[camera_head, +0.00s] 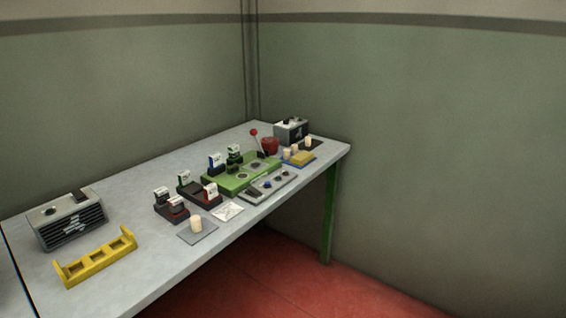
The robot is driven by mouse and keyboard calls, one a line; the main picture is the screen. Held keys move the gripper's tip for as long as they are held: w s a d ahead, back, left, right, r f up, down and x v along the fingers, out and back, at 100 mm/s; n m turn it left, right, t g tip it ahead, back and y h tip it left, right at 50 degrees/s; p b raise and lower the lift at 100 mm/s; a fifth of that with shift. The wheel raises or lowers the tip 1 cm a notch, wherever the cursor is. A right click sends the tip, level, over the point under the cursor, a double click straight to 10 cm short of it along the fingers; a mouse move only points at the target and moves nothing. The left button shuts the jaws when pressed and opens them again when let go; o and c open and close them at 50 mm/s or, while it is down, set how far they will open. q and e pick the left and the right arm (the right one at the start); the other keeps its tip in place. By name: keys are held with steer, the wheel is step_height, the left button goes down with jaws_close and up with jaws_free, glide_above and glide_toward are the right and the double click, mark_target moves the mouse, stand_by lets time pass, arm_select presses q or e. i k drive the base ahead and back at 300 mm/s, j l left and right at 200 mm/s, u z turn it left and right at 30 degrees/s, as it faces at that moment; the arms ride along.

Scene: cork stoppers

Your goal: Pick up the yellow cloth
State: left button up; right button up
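A small flat yellow piece (302,158), which looks like the folded yellow cloth, lies on a blue tray or mat (291,161) near the far right end of the table. It is too small to tell its material. Pale cork stoppers (287,154) stand right beside it, on its left and behind it. Neither of my grippers shows in the head view, and nothing is touching the yellow piece.
The grey table (180,272) runs from front left to back right. A yellow rack (96,259) and a grey box (68,220) stand at left. A green panel (228,181) with several holders fills the middle. A cork (196,223) stands on a grey mat (190,236). A red-knobbed lever (254,133) rises behind.

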mark_target(303, 157)
steer(key=i+l+u, duration=0.2)
steer(key=i+l, duration=0.45)
steer(key=i+l+u, duration=0.2)
steer(key=i+l, duration=0.35)
steer(key=l, duration=0.15)
